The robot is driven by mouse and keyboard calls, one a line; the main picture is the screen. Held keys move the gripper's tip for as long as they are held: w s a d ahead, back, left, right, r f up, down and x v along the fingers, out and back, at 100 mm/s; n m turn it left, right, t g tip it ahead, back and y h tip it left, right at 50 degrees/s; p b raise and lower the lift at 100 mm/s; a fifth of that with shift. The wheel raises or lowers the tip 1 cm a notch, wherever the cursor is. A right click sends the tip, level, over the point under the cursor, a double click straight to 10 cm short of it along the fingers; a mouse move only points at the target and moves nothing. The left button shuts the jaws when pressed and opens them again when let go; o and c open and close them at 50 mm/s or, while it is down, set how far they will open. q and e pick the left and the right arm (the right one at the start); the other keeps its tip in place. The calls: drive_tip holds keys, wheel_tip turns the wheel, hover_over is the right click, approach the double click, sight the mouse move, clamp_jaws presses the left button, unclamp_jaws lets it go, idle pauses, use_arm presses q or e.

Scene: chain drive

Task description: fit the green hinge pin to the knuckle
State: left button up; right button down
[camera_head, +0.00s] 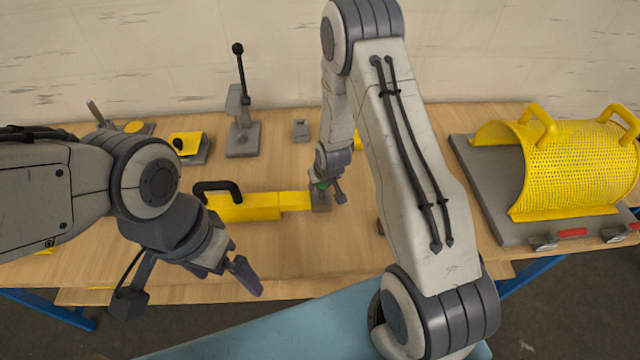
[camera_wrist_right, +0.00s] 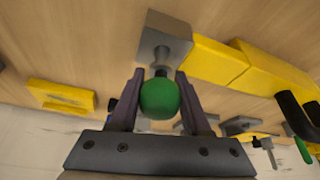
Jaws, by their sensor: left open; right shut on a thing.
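The green hinge pin (camera_wrist_right: 160,98) has a rounded green head between the two fingers of my right gripper (camera_wrist_right: 158,88), which is shut on it. A short dark shank shows beyond the head, pointing at the grey knuckle block (camera_wrist_right: 165,35). I cannot tell whether the shank is inside the knuckle. In the head view the knuckle (camera_head: 321,202) sits at the right end of a yellow bar (camera_head: 262,206), with my right gripper (camera_head: 328,182) just above it and a bit of green showing. My left gripper (camera_head: 224,272) is open and empty near the table's front edge.
A black handle (camera_head: 217,187) stands on the yellow bar. A grey lever stand (camera_head: 242,138) and a yellow-topped block (camera_head: 186,144) are behind. A perforated yellow guard (camera_head: 575,165) lies on a grey plate at right. The front middle of the table is clear.

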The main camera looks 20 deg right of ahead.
drive_tip(key=shift+f+b, duration=0.5)
drive_tip(key=shift+f, duration=0.2)
drive_tip(key=shift+c, duration=1.4)
unclamp_jaws()
drive_tip(key=shift+s+r, duration=0.2)
drive_tip(key=shift+r, duration=0.45)
drive_tip(key=b+v, duration=0.1)
drive_tip(key=v, duration=0.8)
drive_tip(key=shift+r, duration=0.1)
